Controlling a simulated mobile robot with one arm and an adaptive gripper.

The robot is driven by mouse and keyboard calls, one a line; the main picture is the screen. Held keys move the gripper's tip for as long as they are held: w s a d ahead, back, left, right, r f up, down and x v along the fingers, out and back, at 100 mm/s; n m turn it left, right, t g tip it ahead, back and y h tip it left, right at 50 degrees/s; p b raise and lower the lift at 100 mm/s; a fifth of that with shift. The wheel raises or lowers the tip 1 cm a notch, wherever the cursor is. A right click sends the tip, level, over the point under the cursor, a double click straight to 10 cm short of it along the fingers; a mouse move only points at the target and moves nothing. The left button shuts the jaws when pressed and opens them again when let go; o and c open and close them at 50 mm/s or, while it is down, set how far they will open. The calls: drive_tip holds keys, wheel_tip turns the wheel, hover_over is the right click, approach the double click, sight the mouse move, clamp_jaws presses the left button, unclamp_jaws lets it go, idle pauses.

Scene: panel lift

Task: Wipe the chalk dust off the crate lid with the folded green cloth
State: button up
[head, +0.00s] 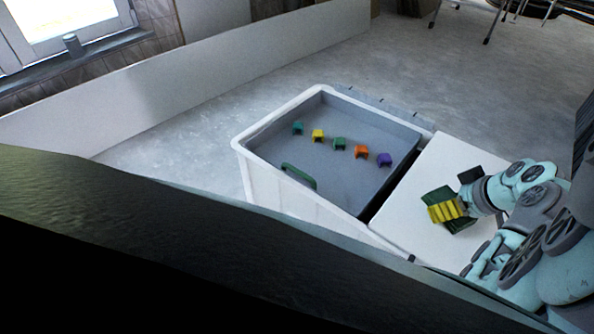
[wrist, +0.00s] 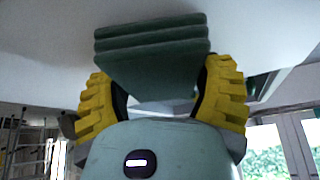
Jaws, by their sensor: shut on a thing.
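The folded green cloth (head: 436,194) is in my gripper (head: 446,211), over the white crate lid (head: 410,213) at the right in the head view. In the wrist view, the layered cloth (wrist: 150,45) sits between the two yellow fingers of my gripper (wrist: 160,72), which are shut on it. The cloth is at or very close to the pale lid surface (wrist: 50,45); I cannot tell if it touches. No chalk dust can be made out. My gripper and arm hide part of the lid.
The white crate (head: 275,195) stands left of the lid, with a grey panel (head: 330,168) inside. A green handle (head: 298,177) and several small coloured blocks (head: 339,143) are on the panel. A dark gap runs along its right side. A long low white wall (head: 190,85) stands behind.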

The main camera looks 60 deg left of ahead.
drive_tip(key=shift+r+p, duration=1.8)
drive_tip(key=shift+r, duration=1.2)
drive_tip(key=shift+r+p, duration=0.95)
drive_tip(key=shift+r, duration=0.55)
